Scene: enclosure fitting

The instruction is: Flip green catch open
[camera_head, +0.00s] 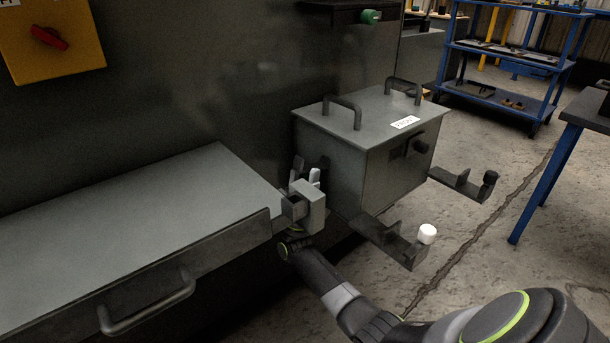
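A green catch (370,16) shows as a small round green knob at the right end of a dark ledge, at the top of the head view. My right gripper (312,172) is at mid-picture, well below the green catch and apart from it. It points up, between the grey drawer shelf and the grey box. Its fingers are small and dark against the wall, with pale parts between them, so I cannot tell whether they are open or shut. My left gripper is not in view.
A grey box (340,160) with two top handles stands beside my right gripper. Brackets with a white knob (427,234) and a black knob (490,177) stick out near it. A grey drawer (130,230) juts out at left. A yellow panel with a red switch (49,37) hangs upper left.

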